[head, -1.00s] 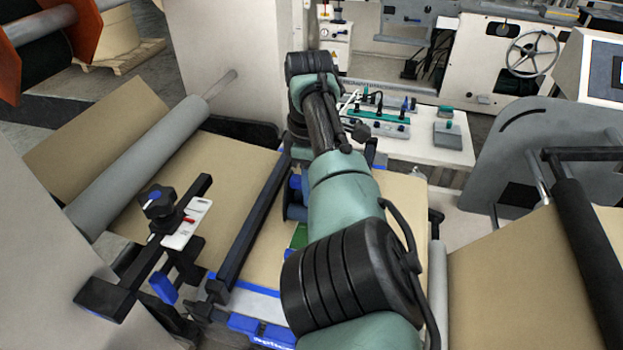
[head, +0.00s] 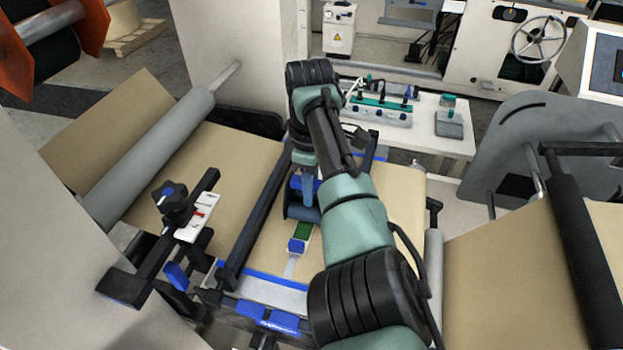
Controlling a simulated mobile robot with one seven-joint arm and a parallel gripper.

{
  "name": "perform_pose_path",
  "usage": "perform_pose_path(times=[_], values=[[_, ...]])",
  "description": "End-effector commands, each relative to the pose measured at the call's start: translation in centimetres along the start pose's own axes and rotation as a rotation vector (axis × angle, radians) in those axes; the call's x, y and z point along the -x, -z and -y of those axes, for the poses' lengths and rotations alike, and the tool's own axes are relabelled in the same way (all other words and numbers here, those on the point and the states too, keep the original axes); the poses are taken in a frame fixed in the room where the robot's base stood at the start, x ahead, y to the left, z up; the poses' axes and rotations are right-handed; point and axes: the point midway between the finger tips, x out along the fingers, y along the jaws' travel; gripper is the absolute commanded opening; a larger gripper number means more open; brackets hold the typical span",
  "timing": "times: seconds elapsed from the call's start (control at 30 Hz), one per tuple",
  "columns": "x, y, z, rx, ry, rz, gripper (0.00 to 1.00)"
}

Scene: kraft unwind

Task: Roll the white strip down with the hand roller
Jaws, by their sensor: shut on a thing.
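My gripper (head: 306,180) is over the brown kraft web (head: 238,172), between two dark rails, and partly hidden by my wrist. It is shut on what looks like the hand roller, whose blue-grey drum (head: 301,208) shows just below it. I cannot tell whether the drum touches the web. A narrow pale strip (head: 291,267) lies on the web nearer the camera, in line with the drum. Its far part is hidden by a green piece with a blue end (head: 298,244) and perhaps by the roller and my arm.
A dark rail (head: 256,220) runs along the left of the work area, with a black-knobbed clamp (head: 174,200) further left. A grey roller (head: 150,158) carries the web at left. Behind stands a white bench (head: 424,133) with tools. A black roller (head: 580,240) is at right.

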Motion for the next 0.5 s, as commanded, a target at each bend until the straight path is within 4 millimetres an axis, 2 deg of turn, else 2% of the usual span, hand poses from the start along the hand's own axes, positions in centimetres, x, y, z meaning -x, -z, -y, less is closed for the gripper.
perform_pose_path(times=[0.5], values=[[0.11,-0.01,0.98,0.0,0.002,0.001,0.0]])
